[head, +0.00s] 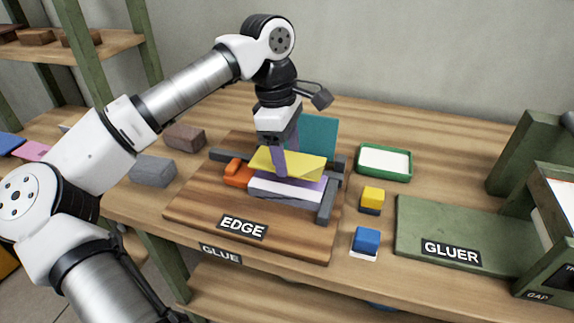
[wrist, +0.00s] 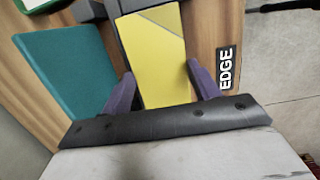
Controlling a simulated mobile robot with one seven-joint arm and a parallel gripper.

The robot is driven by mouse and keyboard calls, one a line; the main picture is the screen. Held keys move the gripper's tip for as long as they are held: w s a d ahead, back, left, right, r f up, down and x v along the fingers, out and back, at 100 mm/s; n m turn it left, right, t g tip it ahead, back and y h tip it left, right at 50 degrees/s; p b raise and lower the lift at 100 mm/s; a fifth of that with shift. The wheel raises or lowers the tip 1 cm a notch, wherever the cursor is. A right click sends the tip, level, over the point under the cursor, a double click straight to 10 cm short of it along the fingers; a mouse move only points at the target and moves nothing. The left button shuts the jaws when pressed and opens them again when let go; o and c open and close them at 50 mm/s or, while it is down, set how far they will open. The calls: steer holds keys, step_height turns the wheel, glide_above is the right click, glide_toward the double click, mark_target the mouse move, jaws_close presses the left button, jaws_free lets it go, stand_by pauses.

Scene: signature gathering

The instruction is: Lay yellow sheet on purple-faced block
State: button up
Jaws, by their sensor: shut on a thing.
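The yellow sheet (head: 300,164) is tilted above a block (head: 285,190) with a white front and a purple top face, on the wooden board marked EDGE. In the wrist view the yellow sheet (wrist: 155,50) lies between the two purple fingers of my gripper (wrist: 165,85). My gripper (head: 283,160) is shut on the sheet in the head view. The sheet hides most of the block's top, and I cannot tell whether the two touch.
A teal panel (head: 320,136) stands behind the block. Dark grey bars (head: 326,200) and an orange piece (head: 237,174) border the block. A green tray (head: 384,162), a yellow cube (head: 372,196) and a blue cube (head: 366,240) are to the right, before the GLUER plate (head: 450,228).

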mark_target(287, 180)
steer(key=shift+f, duration=2.15)
steer(key=shift+f, duration=0.15)
steer(key=o, duration=1)
steer(key=shift+c, duration=0.2)
step_height(287, 180, up, 12)
steer(key=a, duration=0.1)
steer(key=shift+w+a+b, duration=0.3)
steer(key=shift+a+b, duration=0.05)
steer(key=shift+b, duration=0.1)
